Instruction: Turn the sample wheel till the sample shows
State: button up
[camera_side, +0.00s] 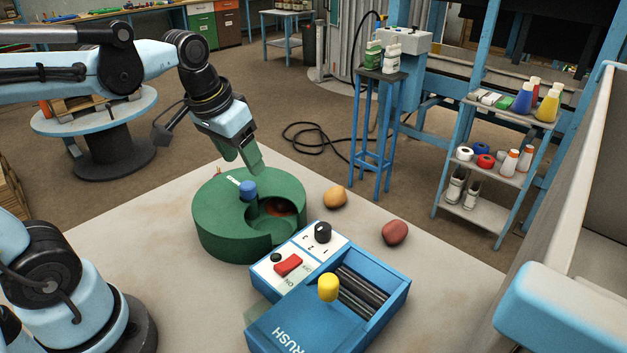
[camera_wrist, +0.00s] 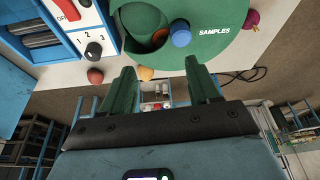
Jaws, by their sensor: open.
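The sample wheel (camera_side: 225,225) is a round green drum on the table, marked SAMPLES in the wrist view (camera_wrist: 228,18). A blue knob (camera_side: 248,190) stands on its top; it also shows in the wrist view (camera_wrist: 180,33). Beside the knob is a round cut-out, and a reddish-brown thing (camera_side: 279,207) shows partly inside it. In the wrist view, part of that thing (camera_wrist: 160,37) shows at the edge of the opening. My gripper (camera_side: 252,166) is open and empty, its green fingers (camera_wrist: 160,62) pointing down above the wheel's far side, apart from the knob.
A tan lump (camera_side: 335,197) and a red-brown lump (camera_side: 395,232) lie to the right. Bare table lies left.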

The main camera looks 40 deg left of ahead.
aim_at(246, 185)
jog(key=w+a+r+n+g, duration=0.1)
jog(key=w+a+r+g, duration=0.1)
jog(key=w+a+g, duration=0.15)
jog(key=shift+s+a+f, duration=0.1)
jog(key=shift+s+f, duration=0.1)
jog(key=shift+f, duration=2.75)
jog(key=shift+s+a+f, duration=0.1)
jog(key=shift+s+f, duration=0.05)
jog(key=shift+f, duration=2.75)
jog(key=shift+c, duration=0.2)
grip_shut()
